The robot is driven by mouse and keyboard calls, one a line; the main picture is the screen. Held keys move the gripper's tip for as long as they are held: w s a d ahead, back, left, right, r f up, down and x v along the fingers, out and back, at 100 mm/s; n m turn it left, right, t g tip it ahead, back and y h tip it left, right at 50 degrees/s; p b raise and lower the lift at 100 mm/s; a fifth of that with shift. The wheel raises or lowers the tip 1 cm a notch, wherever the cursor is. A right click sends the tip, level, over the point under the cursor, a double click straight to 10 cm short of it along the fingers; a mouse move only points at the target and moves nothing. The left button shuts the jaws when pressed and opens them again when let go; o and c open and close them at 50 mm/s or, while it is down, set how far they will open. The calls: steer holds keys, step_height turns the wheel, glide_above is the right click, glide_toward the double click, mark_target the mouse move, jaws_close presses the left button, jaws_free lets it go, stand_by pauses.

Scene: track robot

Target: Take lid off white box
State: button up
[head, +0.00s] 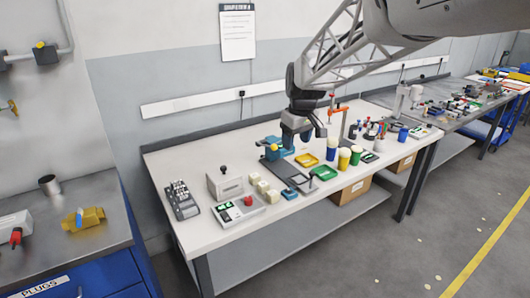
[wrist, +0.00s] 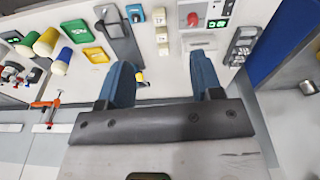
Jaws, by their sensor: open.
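The white box (head: 226,188) stands on the left part of the white workbench in the head view.
Several cream cubes (head: 262,187) and a control panel with a red button (head: 248,201) lie near the box. A dark rack (head: 181,200) stands left of it. The wall is behind.

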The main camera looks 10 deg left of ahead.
steer(key=w+a+f+n, duration=0.2)
steer(key=w+a+f, duration=0.15)
steer(key=a, duration=0.35)
steer(key=w+a+f+n, duration=0.1)
steer(key=w+a+f, duration=0.2)
steer(key=w+a, duration=0.3)
steer(key=n+g, duration=0.1)
steer(key=n, duration=0.2)
glide_above(223, 167)
steer(key=d, duration=0.1)
step_height(223, 167, down, 8)
steer(key=shift+f, duration=0.2)
steer(key=shift+f, duration=0.1)
steer(key=shift+a+f, duration=0.1)
steer(key=shift+f, duration=1.1)
steer(key=shift+f, duration=0.1)
steer(key=shift+w+a+f, duration=0.1)
steer(key=shift+a+f, duration=0.1)
steer(key=shift+f, duration=1.05)
steer(key=shift+a+f, duration=0.15)
steer(key=shift+f, duration=1.05)
steer(key=shift+c, duration=0.4)
